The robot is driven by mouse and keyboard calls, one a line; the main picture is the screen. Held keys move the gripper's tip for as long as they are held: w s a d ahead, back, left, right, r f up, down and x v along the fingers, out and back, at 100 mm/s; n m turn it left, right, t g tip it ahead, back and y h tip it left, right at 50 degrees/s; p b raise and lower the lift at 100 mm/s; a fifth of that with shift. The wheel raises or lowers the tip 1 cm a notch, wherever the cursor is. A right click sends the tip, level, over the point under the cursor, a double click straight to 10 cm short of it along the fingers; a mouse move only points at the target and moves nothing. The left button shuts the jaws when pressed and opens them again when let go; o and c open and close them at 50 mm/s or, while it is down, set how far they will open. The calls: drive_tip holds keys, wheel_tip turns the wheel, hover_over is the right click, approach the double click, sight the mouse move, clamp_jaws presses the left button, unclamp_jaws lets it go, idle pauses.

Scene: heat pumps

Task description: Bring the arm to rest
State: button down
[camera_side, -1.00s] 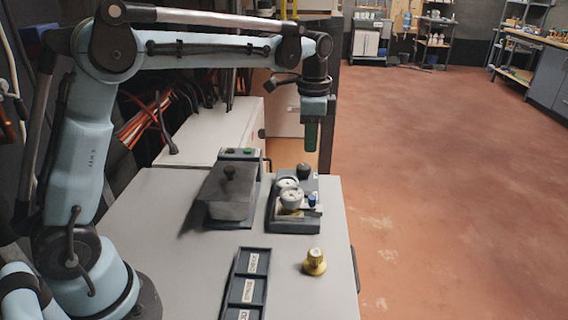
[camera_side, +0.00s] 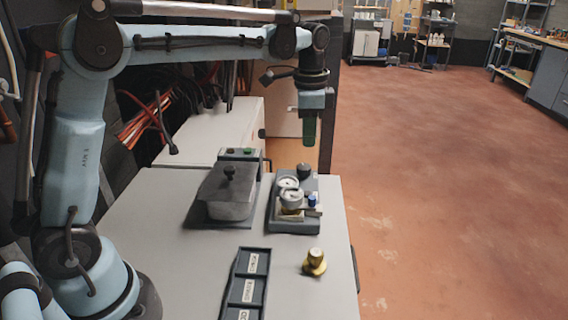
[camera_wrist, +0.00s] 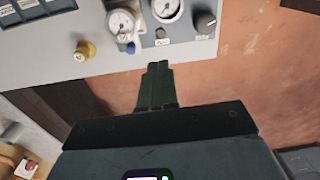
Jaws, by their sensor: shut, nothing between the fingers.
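My gripper (camera_side: 310,132) hangs from the raised arm, pointing down, well above the far right part of the grey bench top. Its green fingers are together with nothing between them; they also show closed in the wrist view (camera_wrist: 155,70). Below and nearer the camera is the gauge block (camera_side: 293,226) with two round white gauges, a black knob and a blue knob. In the wrist view the fingers stand over the floor side of the bench edge, apart from everything.
A brass knob piece (camera_side: 314,262) stands on the bench (camera_side: 180,285) near its right edge. A dark lidded box (camera_side: 226,195) sits left of the gauges. A labelled black tray (camera_side: 236,296) lies in front. Red floor (camera_side: 430,200) is open to the right.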

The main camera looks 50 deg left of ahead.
drive_tip(key=s+f+n+t, duration=0.1)
drive_tip(key=s+n+t, duration=0.2)
drive_tip(key=s, duration=0.5)
drive_tip(key=s+f+n+t, duration=0.2)
drive_tip(key=s+n+t, duration=0.2)
drive_tip(key=s, duration=0.5)
drive_tip(key=shift+d+f+n, duration=0.25)
drive_tip(key=shift+d+n, duration=0.05)
drive_tip(key=shift+n, duration=0.5)
